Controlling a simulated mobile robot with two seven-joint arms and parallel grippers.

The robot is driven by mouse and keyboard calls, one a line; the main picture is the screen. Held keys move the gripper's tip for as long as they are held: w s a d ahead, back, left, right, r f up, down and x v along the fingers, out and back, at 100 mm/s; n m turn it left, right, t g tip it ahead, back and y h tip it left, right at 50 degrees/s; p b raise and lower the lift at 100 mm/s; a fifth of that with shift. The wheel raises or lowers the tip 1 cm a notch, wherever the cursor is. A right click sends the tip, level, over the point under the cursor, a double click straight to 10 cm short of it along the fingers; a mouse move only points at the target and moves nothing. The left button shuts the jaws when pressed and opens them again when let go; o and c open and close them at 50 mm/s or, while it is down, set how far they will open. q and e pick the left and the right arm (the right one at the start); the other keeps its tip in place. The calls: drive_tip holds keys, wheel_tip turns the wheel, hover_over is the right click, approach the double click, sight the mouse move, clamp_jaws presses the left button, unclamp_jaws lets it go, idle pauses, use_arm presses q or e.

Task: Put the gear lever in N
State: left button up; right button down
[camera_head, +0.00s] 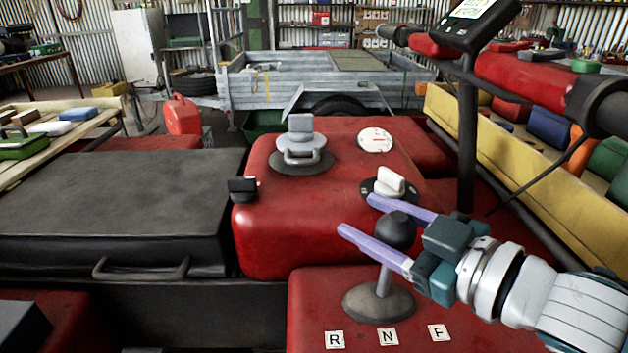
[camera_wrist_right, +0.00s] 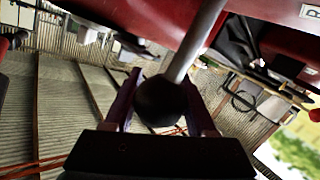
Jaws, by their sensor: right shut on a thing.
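The gear lever is a thin grey shaft (camera_head: 383,280) with a black ball knob (camera_head: 397,231), rising from a round dark base (camera_head: 378,303) on the red bodywork. In the head view it leans slightly right. Plates R (camera_head: 334,340), N (camera_head: 388,335) and F (camera_head: 438,332) lie in front of the base; the knob appears above N, slightly to its F side. My right gripper (camera_head: 355,213) reaches in from the right, shut on the knob between its purple fingers. The right wrist view also shows the knob (camera_wrist_right: 160,100) between the fingers. My left gripper is out of view.
Behind the lever are a white-handled selector knob (camera_head: 390,183), a round white gauge (camera_head: 375,140) and a grey filler cap (camera_head: 301,150) on the red tank (camera_head: 270,215). The handlebar (camera_head: 530,75) and its post (camera_head: 467,150) stand close to the right arm.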

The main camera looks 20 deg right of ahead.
sight(411, 243)
drive_tip(key=shift+s+f, duration=0.15)
drive_tip(key=shift+f, duration=0.2)
drive_tip(key=c, duration=0.6)
unclamp_jaws()
drive_tip(key=shift+o, duration=0.8)
drive_tip(key=shift+a, duration=0.1)
drive_tip(key=shift+o, duration=1.1)
drive_tip(key=shift+r, duration=0.15)
drive_tip(key=p+v, duration=0.1)
drive_tip(key=v, duration=0.9)
